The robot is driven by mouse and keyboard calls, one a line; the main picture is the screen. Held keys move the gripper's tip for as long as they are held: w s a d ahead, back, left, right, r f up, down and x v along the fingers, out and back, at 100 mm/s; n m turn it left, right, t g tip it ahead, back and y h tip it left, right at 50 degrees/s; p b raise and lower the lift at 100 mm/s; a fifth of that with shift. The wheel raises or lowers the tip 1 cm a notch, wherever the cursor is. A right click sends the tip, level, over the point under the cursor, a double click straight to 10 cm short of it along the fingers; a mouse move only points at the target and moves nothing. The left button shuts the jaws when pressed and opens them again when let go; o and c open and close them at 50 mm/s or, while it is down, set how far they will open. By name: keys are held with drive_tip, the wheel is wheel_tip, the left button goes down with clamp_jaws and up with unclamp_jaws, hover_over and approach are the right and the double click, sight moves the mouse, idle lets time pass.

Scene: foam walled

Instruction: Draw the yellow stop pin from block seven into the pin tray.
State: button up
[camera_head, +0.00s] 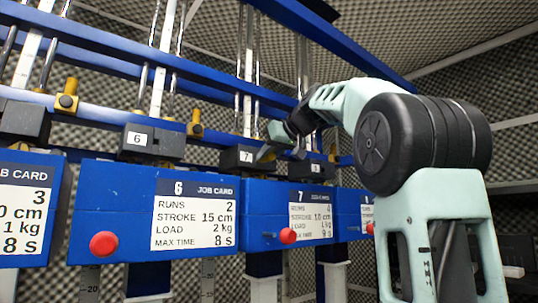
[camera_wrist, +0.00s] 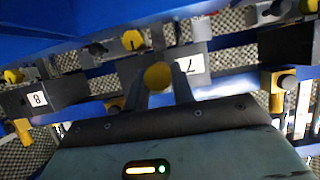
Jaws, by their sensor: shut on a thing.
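Block seven (camera_head: 243,158) is a dark block with a white "7" label, on a blue rail above the job card marked 7. In the wrist view block seven (camera_wrist: 205,82) appears upside down. The yellow stop pin (camera_wrist: 157,76) shows its round head between the two fingers of my gripper (camera_wrist: 168,80), which is shut on it at the block. In the head view my gripper (camera_head: 268,150) is at the right side of block seven and covers the pin. I cannot make out the pin tray in either view.
Block six (camera_head: 150,143) stands to the left and block eight (camera_head: 316,170) to the right. Blue boxes with red buttons (camera_head: 288,236) are below. Blue beams and upright rods stand close behind and above.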

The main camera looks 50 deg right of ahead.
drive_tip(key=s+a+b, duration=0.3)
drive_tip(key=s, duration=1)
idle(2.2)
idle(0.4)
drive_tip(key=shift+w, duration=0.1)
drive_tip(key=w, duration=0.2)
drive_tip(key=w+d, duration=0.1)
drive_tip(key=w, duration=0.1)
drive_tip(key=shift+s+a, duration=0.1)
drive_tip(key=shift+s, duration=0.05)
